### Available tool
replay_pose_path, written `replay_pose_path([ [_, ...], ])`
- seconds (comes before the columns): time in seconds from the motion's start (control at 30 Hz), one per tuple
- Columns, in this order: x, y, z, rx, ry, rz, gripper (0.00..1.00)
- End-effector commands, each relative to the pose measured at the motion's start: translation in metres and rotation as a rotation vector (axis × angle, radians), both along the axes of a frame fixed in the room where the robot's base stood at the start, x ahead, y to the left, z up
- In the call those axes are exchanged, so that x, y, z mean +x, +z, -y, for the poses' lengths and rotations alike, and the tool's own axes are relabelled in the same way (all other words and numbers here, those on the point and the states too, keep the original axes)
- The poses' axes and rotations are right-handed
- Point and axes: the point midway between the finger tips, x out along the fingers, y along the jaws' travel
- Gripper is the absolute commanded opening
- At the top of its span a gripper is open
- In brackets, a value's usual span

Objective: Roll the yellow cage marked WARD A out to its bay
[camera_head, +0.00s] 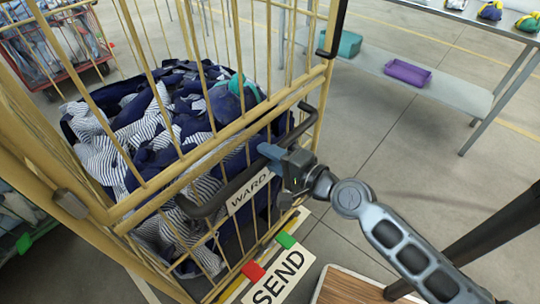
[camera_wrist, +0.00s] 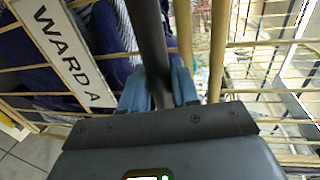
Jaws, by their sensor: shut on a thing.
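The yellow wire cage (camera_head: 160,180) stands at the left and centre of the head view, filled with navy and striped cloth bags (camera_head: 150,125). A white sign reading WARD (camera_head: 250,191) hangs on its near side; it reads WARD A in the wrist view (camera_wrist: 62,45). A dark push handle (camera_head: 238,182) runs along that side. My gripper (camera_head: 272,153) is shut on this handle, near its right half. In the wrist view the dark bar (camera_wrist: 148,35) passes between the two blue fingers of my gripper (camera_wrist: 160,88). The cage's wheels are hidden.
A metal table with a lower shelf (camera_head: 455,92) stands right, holding a purple bin (camera_head: 408,72). A red cart (camera_head: 72,79) stands back left. Floor between is clear.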

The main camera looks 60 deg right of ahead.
Motion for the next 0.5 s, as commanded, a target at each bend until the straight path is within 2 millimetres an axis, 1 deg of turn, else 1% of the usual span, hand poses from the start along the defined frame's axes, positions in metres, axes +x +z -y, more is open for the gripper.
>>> replay_pose_path([
  [0.03, -0.0043, -0.0070, 0.0005, 0.003, -0.002, -0.016, 0.00],
  [0.07, -0.0044, -0.0070, 0.0005, 0.003, -0.002, -0.016, 0.00],
  [0.1, -0.0044, -0.0070, 0.0005, 0.003, -0.002, -0.016, 0.33],
  [0.27, -0.0034, -0.0055, 0.0004, 0.002, -0.002, -0.012, 0.48],
  [0.5, -0.0024, -0.0028, -0.0001, 0.002, -0.001, -0.007, 0.49],
])
